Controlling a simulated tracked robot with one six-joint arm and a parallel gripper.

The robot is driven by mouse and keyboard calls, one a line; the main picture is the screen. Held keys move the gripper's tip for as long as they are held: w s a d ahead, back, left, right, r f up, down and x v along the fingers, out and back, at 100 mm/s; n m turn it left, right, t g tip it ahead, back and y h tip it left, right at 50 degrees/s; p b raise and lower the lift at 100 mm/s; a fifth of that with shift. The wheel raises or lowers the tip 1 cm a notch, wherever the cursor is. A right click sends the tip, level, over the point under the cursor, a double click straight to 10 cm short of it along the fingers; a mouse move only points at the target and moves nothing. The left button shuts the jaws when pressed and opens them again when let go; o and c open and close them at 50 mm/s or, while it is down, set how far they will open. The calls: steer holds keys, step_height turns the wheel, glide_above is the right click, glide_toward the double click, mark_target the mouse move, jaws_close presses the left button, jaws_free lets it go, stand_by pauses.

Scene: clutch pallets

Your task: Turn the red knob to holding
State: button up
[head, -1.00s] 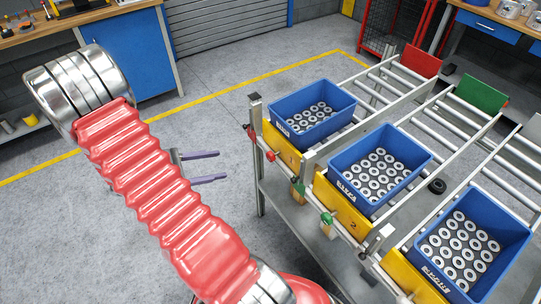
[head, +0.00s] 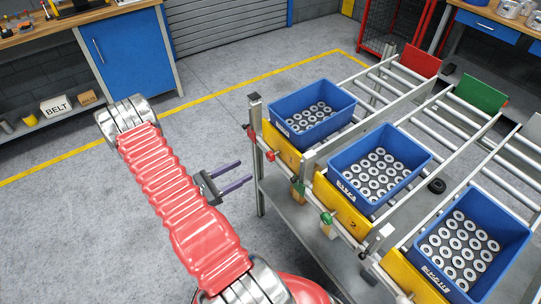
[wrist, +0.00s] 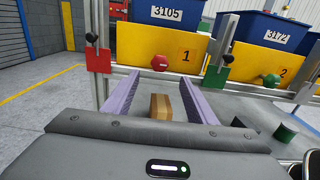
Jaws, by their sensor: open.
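The red knob (wrist: 160,62) is a small faceted knob on the front rail below the yellow panel marked 1. It also shows in the head view (head: 271,156). My gripper (head: 246,171) is open and empty, left of the knob and apart from it in the head view. In the wrist view, the purple fingers of my gripper (wrist: 158,75) point forward, with the knob ahead between and slightly above their tips. A red plate (wrist: 98,60) with a black knob stands left of it. No holding mark is readable.
Blue bins of ring-shaped parts (head: 312,110) stand on roller lanes behind the rail. A green knob (head: 326,218) and green plate (wrist: 216,77) sit to the right. A brown block (wrist: 161,107) lies lower, between the fingers in view. Open floor is left of the rack.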

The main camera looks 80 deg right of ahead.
mark_target(268, 157)
steer(key=x, duration=1.4)
steer(key=shift+a, duration=0.1)
steer(key=shift+c, duration=0.3)
